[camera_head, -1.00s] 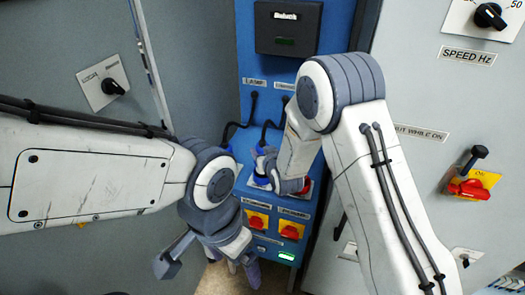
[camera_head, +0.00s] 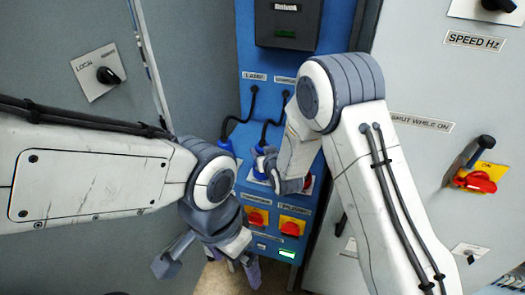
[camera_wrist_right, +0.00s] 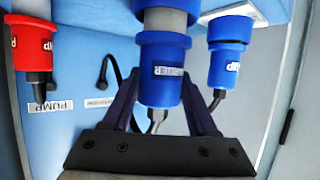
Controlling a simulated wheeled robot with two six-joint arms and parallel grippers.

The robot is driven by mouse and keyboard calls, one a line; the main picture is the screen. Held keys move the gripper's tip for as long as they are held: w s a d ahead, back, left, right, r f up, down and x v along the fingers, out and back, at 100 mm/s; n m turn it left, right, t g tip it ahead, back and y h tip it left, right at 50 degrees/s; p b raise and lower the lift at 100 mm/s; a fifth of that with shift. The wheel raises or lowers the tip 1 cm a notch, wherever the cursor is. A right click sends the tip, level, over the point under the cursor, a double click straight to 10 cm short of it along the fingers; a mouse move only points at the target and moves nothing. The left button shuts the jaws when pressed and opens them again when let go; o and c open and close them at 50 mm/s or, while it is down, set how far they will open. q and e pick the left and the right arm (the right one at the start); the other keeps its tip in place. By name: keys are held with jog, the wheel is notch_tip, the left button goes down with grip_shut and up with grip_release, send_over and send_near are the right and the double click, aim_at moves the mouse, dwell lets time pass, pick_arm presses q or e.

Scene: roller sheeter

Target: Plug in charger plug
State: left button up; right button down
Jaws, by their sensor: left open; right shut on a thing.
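In the head view my right gripper (camera_head: 268,164) is at the blue panel's lower ledge, partly hiding the blue plug (camera_head: 259,172). My left gripper (camera_head: 234,262) is open and empty, below and left of it, in front of the panel's lower part.
Another blue plug (camera_wrist_right: 230,48) with a cable is to the right in the right wrist view, and a red one (camera_wrist_right: 33,45) to the left. Orange-red switches (camera_head: 292,227) sit below my right gripper. Grey cabinets (camera_head: 420,75) flank the narrow blue panel (camera_head: 250,75).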

jog(key=shift+f+b, duration=0.6)
jog(key=shift+f, duration=0.1)
jog(key=shift+c, duration=0.6)
grip_release()
jog(key=shift+r, duration=0.1)
jog(key=b+v, duration=0.1)
jog(key=v, duration=0.9)
jog(key=shift+s+b, duration=0.2)
jog(key=shift+b, duration=0.2)
